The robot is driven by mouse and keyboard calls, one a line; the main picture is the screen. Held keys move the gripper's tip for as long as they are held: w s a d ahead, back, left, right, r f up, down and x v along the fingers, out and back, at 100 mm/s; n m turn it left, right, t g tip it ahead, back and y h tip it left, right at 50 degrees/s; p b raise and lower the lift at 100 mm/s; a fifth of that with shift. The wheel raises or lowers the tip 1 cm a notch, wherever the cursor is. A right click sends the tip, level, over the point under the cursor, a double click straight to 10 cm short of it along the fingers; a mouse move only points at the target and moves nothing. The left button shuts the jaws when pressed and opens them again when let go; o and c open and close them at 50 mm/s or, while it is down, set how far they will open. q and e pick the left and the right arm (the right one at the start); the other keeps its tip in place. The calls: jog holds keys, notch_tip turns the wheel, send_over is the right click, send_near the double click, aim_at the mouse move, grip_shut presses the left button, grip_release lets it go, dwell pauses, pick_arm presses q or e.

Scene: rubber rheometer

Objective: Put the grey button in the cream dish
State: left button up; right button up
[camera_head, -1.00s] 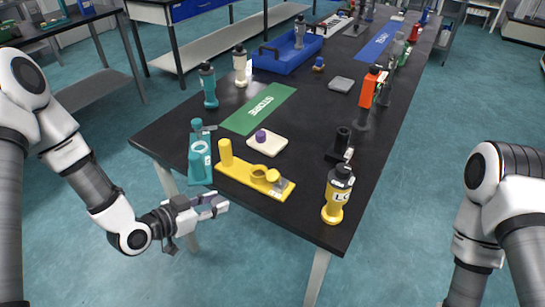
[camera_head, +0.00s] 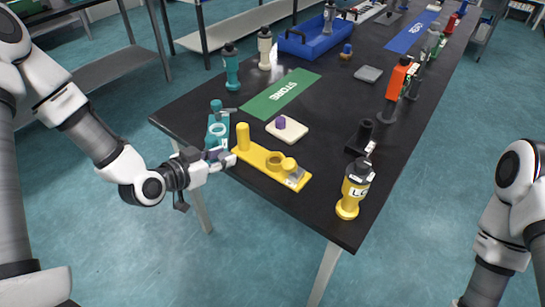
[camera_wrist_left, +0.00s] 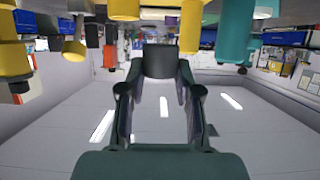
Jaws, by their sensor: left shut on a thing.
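The cream dish (camera_head: 298,133) lies flat on the black table, with a purple button (camera_head: 281,122) on it. My left gripper (camera_head: 225,158) is at the table's near left edge, beside the teal stand and the yellow stand, short of the dish. In the left wrist view, a dark grey piece (camera_wrist_left: 160,60) sits between the fingertips of my left gripper (camera_wrist_left: 160,85). It looks like the grey button, though its shape is hard to make out. In the head view the gripper hides it. My right gripper is out of view; only its arm shows at the right.
A green mat (camera_head: 282,94), a grey dish (camera_head: 368,74), a yellow bottle (camera_head: 354,190) and a blue tray (camera_head: 315,43) are also on the table.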

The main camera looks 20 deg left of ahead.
pick_arm(q)
jog(key=p, duration=0.2)
send_over(272, 163)
jog(key=w, duration=0.1)
jog(key=shift+w+d+f, duration=0.1)
jog(key=shift+f, duration=0.55)
notch_tip(272, 163, down, 2)
jog(key=shift+f, duration=0.4)
jog(key=shift+c, duration=0.4)
jog(key=shift+a+f, duration=0.2)
jog(key=shift+f, duration=0.2)
jog(key=o, duration=1.1)
jog(key=shift+c, duration=0.2)
